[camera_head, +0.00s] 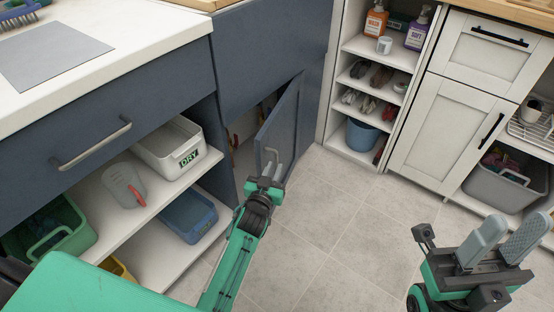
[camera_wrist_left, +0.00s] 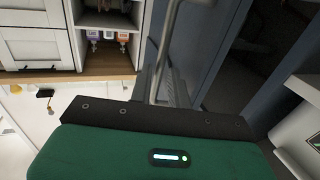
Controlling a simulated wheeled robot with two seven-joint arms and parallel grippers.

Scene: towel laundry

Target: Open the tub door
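The dark blue tub door (camera_head: 283,125) stands partly open in the head view, swung out from the blue cabinet with a dark gap at its left. Its grey bar handle (camera_wrist_left: 167,45) runs down to the fingers of my left gripper (camera_wrist_left: 165,88) in the left wrist view. My left gripper (camera_head: 270,168) is at the handle in the head view and appears shut on it; the exact contact is partly hidden. My right gripper (camera_head: 503,240) is open and empty over the floor at the lower right.
A shelf unit with a white DRY bin (camera_head: 170,148), a scoop (camera_head: 124,185), a blue bin (camera_head: 188,216) and a green basket (camera_head: 50,230) stands left of my left arm. White cabinets (camera_head: 440,130) stand at right. The tiled floor (camera_head: 340,230) between is clear.

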